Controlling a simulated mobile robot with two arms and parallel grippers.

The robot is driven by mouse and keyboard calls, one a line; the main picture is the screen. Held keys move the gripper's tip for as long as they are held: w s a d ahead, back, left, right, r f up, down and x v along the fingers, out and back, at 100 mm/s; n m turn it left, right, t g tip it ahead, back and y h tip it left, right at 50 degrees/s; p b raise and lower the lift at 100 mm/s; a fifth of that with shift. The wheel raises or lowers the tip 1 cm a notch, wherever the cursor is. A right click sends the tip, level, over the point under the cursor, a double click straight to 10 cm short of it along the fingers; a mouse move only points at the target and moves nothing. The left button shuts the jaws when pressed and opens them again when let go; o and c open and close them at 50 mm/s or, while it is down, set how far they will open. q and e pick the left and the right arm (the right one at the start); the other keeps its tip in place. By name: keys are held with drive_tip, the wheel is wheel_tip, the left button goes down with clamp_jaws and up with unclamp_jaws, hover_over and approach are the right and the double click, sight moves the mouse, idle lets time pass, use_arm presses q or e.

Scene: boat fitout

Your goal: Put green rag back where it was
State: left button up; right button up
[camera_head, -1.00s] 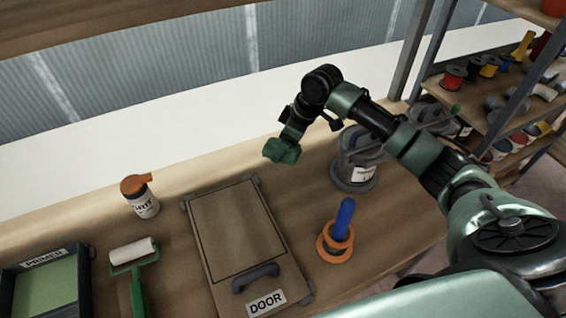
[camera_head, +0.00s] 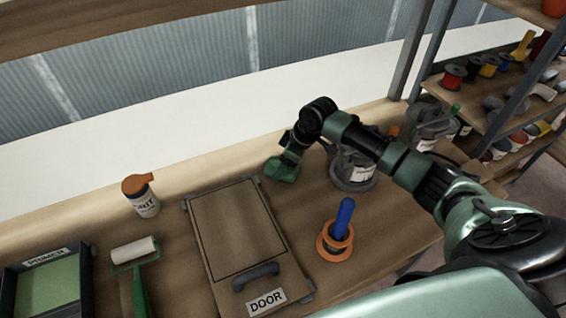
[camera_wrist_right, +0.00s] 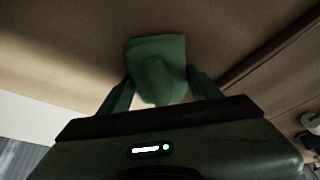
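The green rag (camera_head: 282,171) is a crumpled dark-green cloth at the tip of my right gripper (camera_head: 287,160), low over the bench between the door panel and the grey can. In the right wrist view the rag (camera_wrist_right: 157,62) sits between the two fingertips of the right gripper (camera_wrist_right: 160,76), which press on its sides. I cannot tell whether the rag touches the wood. My left gripper is not in view.
The door panel (camera_head: 232,225) lies left of the rag, the grey can (camera_head: 353,178) stands right of it. An orange ring with a blue handle (camera_head: 342,222) is nearer. A bottle (camera_head: 143,198), roller (camera_head: 134,252) and primer tray (camera_head: 88,280) are left. Bare bench surrounds the rag.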

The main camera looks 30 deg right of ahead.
drive_tip(key=o, duration=0.4)
drive_tip(key=shift+r, duration=0.1)
drive_tip(key=v, duration=1.2)
drive_tip(key=shift+b, duration=0.35)
